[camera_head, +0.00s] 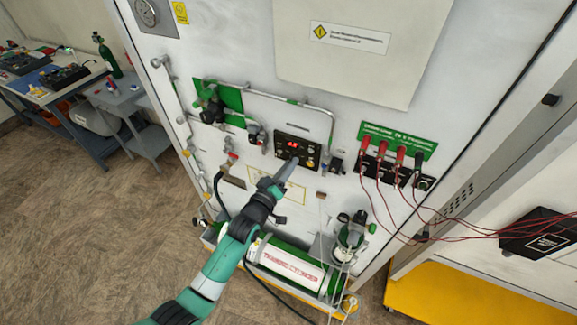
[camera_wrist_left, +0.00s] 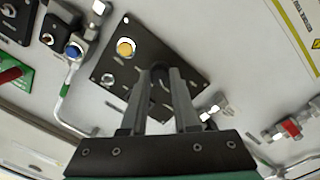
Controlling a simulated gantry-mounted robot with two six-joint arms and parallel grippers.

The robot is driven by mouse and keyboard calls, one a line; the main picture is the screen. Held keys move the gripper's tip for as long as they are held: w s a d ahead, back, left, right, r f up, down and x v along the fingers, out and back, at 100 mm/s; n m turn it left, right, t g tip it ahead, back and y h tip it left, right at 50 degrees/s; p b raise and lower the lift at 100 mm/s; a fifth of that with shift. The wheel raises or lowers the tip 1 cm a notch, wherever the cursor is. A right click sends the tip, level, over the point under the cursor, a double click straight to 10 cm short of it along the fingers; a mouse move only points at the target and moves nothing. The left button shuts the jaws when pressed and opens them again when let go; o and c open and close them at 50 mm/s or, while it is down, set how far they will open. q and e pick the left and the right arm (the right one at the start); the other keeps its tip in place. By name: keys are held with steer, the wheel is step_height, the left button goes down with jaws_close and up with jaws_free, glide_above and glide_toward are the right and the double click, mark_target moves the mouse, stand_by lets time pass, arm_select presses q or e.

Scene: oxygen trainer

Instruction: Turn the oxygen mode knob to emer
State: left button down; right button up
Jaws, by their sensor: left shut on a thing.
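The oxygen panel (camera_head: 285,138) is a small black plate with a red lit display, mounted on the white wall board. It also shows in the left wrist view (camera_wrist_left: 130,75), with a yellow round button on it. My left gripper (camera_head: 292,165) reaches up to the lower part of this panel. In the left wrist view its two fingers (camera_wrist_left: 168,78) are close together at the panel face, shut on a dark knob (camera_wrist_left: 160,96) that is mostly hidden between them. I cannot read which mode the knob points to. My right gripper is in neither view.
A green-and-white cylinder (camera_head: 290,268) lies on a shelf below. Red plugs with cables (camera_head: 383,150) sit on the right of the board. Pipes and valves (camera_head: 210,105) surround the panel. A wheeled table (camera_head: 60,85) stands at far left.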

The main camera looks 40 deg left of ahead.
arm_select(q)
steer(key=shift+m, duration=0.3)
steer(key=m, duration=1)
steer(key=m+g+y+p, duration=0.1)
steer(key=m, duration=0.9)
steer(key=shift+r+m, duration=0.1)
steer(key=shift+m, duration=0.3)
stand_by(0.5)
steer(key=c, duration=0.7)
jaws_free()
steer(key=shift+o, duration=0.2)
steer(key=shift+s+d, duration=0.1)
